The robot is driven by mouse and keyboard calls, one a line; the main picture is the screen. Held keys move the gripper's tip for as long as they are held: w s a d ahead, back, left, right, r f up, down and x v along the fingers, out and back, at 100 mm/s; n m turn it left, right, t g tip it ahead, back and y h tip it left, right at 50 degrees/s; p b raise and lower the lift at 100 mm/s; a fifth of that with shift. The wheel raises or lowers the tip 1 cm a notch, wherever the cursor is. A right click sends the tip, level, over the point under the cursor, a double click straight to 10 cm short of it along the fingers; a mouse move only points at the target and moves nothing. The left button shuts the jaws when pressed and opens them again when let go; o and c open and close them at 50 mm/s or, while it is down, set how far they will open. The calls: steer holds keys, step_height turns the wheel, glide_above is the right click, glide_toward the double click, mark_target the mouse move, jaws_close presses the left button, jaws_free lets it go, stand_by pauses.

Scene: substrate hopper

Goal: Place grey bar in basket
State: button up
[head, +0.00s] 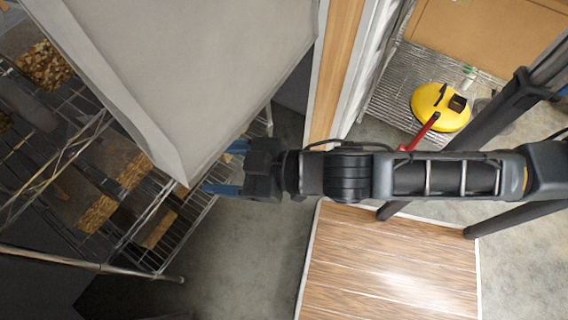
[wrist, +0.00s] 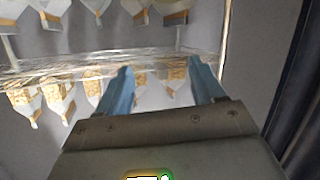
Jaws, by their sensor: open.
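My gripper (head: 222,168) reaches left in the head view, with its two blue fingers apart and nothing between them. It also shows in the wrist view (wrist: 158,74), open, with wire shelving beyond the fingertips. I cannot make out a grey bar or a basket for certain in either view. The big grey-white panel partly hides the shelving behind it.
A large grey-white panel (head: 190,70) stands close above my gripper. A wire rack (head: 150,255) with bagged tan blocks (head: 97,213) is at left; bags also show in the wrist view (wrist: 60,100). A wooden panel (head: 390,260) lies below my arm. A yellow round object (head: 428,103) is upper right.

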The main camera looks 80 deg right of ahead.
steer(key=s+r+m, duration=0.1)
steer(key=s+r, duration=0.2)
steer(key=s, duration=0.5)
steer(key=s+r+m, duration=0.1)
steer(key=s+r, duration=0.3)
steer(key=s, duration=0.4)
steer(key=shift+a+r+h, duration=0.15)
steer(key=shift+a+h, duration=0.25)
steer(key=shift+a, duration=0.05)
steer(key=shift+w, duration=0.1)
